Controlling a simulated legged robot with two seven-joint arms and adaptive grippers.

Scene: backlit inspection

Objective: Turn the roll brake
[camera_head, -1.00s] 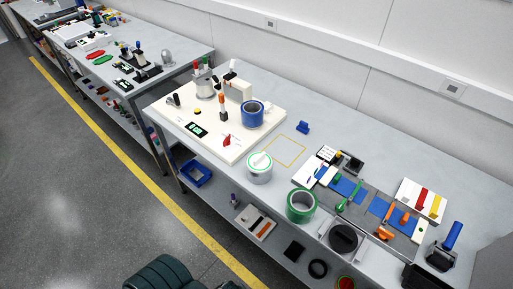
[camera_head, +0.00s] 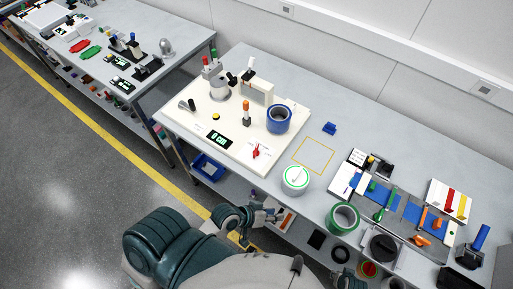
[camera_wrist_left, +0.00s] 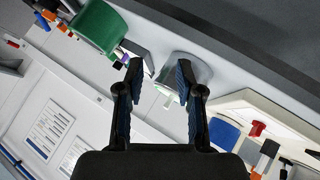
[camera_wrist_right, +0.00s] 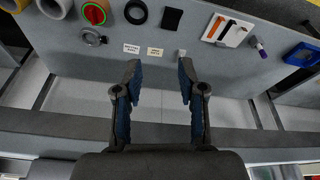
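The cream base board (camera_head: 179,122) lies on the bench and carries a small red lever knob (camera_head: 256,152), which I take for the roll brake. A blue roll (camera_head: 278,119) stands behind it and a dark display (camera_head: 217,139) is to its left. My left gripper (camera_head: 270,215) is low before the bench's front edge, apart from the board. Its wrist view shows open, empty fingers (camera_wrist_left: 160,85), with a red part (camera_wrist_left: 257,129) beyond them at the right. My right gripper (camera_wrist_right: 158,80) is open and empty, facing the lower shelf; it is not seen in the head view.
A white can with a green ring (camera_head: 296,180) and a green roll (camera_head: 342,219) stand near the bench's front edge, right of the board. A blue bin (camera_head: 208,167) sits on the lower shelf. The yellow-outlined square (camera_head: 313,155) is empty.

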